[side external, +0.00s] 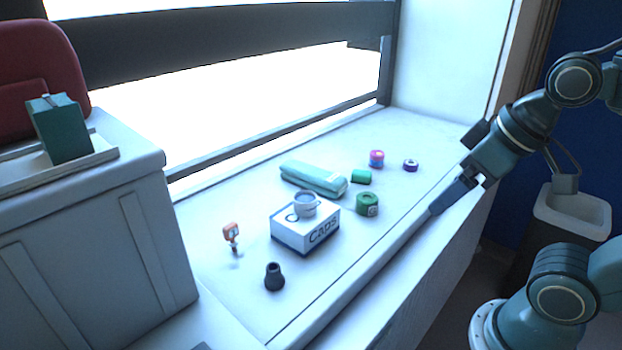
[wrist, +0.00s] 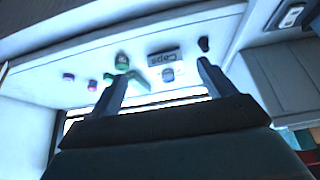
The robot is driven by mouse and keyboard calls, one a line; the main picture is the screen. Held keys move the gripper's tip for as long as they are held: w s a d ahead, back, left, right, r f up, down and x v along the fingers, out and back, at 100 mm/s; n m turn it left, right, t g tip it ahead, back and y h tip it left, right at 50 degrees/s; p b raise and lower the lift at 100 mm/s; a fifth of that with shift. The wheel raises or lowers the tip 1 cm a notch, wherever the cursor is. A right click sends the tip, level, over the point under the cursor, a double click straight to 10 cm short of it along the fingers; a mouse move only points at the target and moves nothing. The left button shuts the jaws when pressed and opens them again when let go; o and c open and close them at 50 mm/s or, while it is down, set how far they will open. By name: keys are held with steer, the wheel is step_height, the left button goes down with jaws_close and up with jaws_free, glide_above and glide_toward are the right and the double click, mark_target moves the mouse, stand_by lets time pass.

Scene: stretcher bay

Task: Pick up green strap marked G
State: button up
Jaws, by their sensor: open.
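A rolled green strap (side external: 368,204) with a pale label on its side sits on the white ledge, right of the white caps box; the label's letter is too small to read. It also shows in the wrist view as a green roll (wrist: 122,62), just beyond the left finger's tip. My gripper (side external: 449,177) is open and empty, to the right of the strap and well apart from it. Both fingers of my gripper (wrist: 163,68) show spread in the wrist view.
The caps box (side external: 305,228) bears a grey ring (side external: 305,204). A black cone-shaped piece (side external: 274,277) and an orange-headed item (side external: 231,234) stand left.

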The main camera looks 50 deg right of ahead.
steer(key=m+g, duration=0.6)
steer(key=m, duration=1.1)
glide_above(368, 197)
step_height(368, 197, down, 10)
steer(key=shift+d+f, duration=0.15)
steer(key=shift+f, duration=0.3)
steer(key=shift+f, duration=4.3)
steer(key=shift+f, duration=0.1)
